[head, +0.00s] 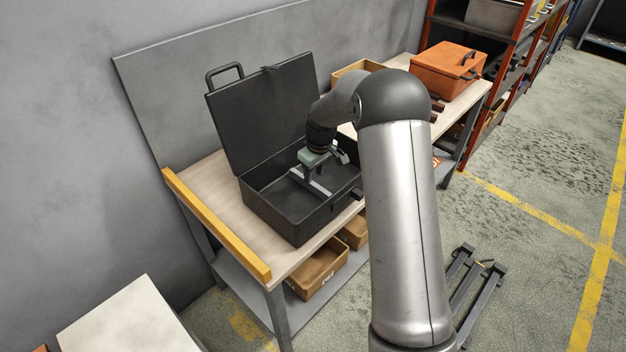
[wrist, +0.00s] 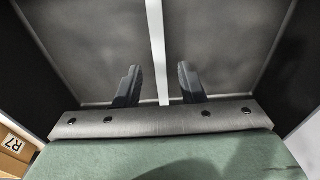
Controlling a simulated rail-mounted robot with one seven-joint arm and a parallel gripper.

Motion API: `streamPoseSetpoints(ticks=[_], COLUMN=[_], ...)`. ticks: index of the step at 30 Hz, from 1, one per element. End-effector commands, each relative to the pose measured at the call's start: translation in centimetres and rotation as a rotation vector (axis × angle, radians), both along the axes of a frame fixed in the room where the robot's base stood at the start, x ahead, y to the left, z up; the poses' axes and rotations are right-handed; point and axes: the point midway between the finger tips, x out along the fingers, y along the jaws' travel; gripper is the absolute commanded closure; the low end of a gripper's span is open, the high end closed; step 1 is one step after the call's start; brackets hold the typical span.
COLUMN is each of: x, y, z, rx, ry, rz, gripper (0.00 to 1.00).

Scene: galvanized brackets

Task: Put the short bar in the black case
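The black case (head: 290,222) stands open on the workbench, its lid (head: 262,105) raised at the back. My gripper (head: 318,178) reaches down inside the case. A pale grey bar (head: 314,187), seemingly the short bar, lies inside the case under my gripper. In the wrist view the bar (wrist: 157,45) runs between the two fingers of my gripper (wrist: 160,88), with a gap on each side. The fingers are open and grip nothing. The far end of the bar passes out of the wrist view, and its near end is hidden by the gripper body.
An orange-brown toolbox (head: 449,70) and an open cardboard box (head: 352,72) stand farther along the bench, beyond my arm. A yellow edge strip (head: 215,223) bounds the near end of the bench (head: 208,190). Brown bins (head: 318,272) sit on the shelf below.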

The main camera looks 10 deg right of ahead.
Motion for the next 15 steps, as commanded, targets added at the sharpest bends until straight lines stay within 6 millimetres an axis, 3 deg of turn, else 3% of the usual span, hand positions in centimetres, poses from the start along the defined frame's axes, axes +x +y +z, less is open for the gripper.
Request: streamPoseSetpoints(ticks=[6, 15], x=[-0.5, -1.3], y=[-0.5, -0.7], z=[4.8, 8.4], rx=[-0.001, -0.001], ry=[-0.004, 0.001], rz=[-0.001, -0.004], gripper=[0.64, 0.64])
